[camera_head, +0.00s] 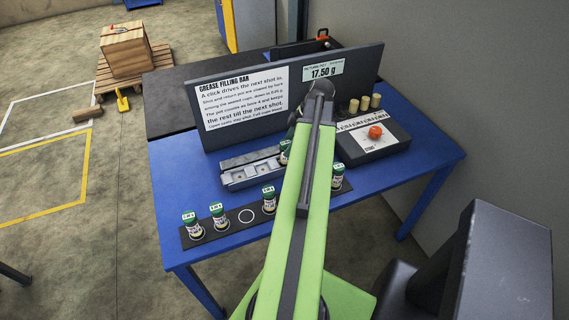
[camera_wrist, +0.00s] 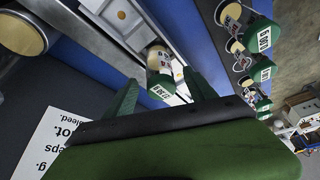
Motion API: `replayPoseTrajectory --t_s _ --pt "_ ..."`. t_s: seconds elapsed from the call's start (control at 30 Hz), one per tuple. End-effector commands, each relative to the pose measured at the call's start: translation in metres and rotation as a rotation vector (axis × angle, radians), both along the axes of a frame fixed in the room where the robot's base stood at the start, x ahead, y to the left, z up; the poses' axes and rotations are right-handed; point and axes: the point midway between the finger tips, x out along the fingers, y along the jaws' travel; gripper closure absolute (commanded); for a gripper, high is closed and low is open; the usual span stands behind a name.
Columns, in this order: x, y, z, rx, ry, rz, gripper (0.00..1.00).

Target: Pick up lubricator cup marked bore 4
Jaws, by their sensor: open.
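Small white lubricator cups with green lids and labels are in view; the lid markings are too small or blurred to read, so I cannot tell which is bore 4. One cup (camera_head: 285,151) stands at the grey slotted rail (camera_head: 240,181); in the wrist view this cup (camera_wrist: 159,60) appears just beyond and between my fingertips. My gripper (camera_wrist: 160,92) is open and empty, its two green fingers apart. Other cups (camera_head: 191,227), (camera_head: 219,216), (camera_head: 268,200) and (camera_head: 337,178) stand on the black strip (camera_head: 230,231), and several show at the right of the wrist view (camera_wrist: 258,38).
A sign board (camera_head: 240,100) stands behind the rail on the blue table (camera_head: 185,170). A dark box with an orange knob (camera_head: 375,132) and several tan cylinders (camera_head: 365,103) stand right of my arm.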

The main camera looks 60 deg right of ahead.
Motion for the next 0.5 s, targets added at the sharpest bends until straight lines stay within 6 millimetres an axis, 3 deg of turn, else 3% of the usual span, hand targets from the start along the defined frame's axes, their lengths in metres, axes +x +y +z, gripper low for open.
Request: replayPoseTrajectory --t_s 0.23,0.5 --pt "0.005 0.002 -0.011 0.000 0.000 0.001 0.35" --pt "0.023 0.012 -0.051 0.000 0.000 0.001 0.35"
